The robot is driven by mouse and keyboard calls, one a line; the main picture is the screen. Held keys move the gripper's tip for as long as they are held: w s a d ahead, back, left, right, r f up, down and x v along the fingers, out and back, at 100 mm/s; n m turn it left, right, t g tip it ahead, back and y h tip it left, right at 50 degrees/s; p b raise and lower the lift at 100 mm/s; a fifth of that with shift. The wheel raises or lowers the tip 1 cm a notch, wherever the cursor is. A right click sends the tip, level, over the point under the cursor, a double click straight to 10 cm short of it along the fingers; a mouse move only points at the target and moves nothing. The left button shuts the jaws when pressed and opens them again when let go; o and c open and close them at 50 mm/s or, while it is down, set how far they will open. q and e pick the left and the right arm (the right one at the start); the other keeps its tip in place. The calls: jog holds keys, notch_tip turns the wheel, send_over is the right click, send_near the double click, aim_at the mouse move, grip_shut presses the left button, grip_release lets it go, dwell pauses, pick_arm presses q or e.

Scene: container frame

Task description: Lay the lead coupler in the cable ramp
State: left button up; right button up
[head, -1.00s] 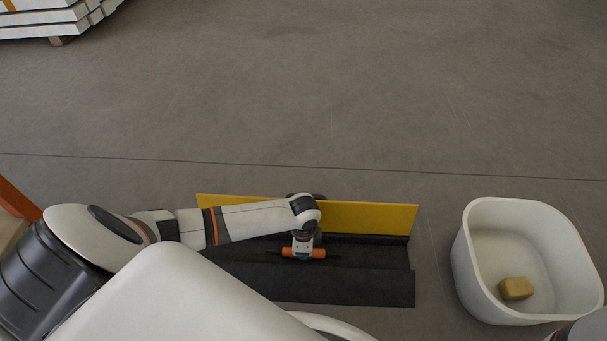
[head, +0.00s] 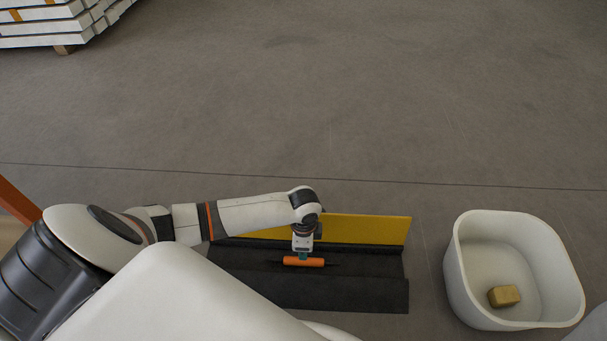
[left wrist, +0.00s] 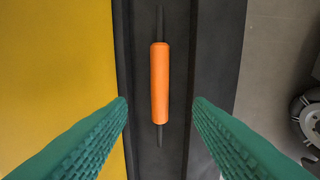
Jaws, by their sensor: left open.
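The lead coupler is an orange cylinder with dark lead ends (left wrist: 160,84). It lies lengthwise in the channel of the black cable ramp (left wrist: 205,50), whose yellow lid (left wrist: 55,70) stands open along the far side. In the head view the coupler (head: 304,262) shows just below my left gripper (head: 303,255). In the left wrist view the green fingers of my left gripper (left wrist: 160,105) are spread wide, one on each side of the coupler and apart from it. The right gripper is not in view.
A white tub (head: 460,285) stands on the floor right of the ramp, with a tan block (head: 504,296) inside. A stack of white boards (head: 60,30) lies at the far left. The floor behind the ramp is clear.

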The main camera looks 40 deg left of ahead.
pick_arm(q)
jog(key=shift+r+p, duration=0.7)
jog(key=shift+r, duration=1.05)
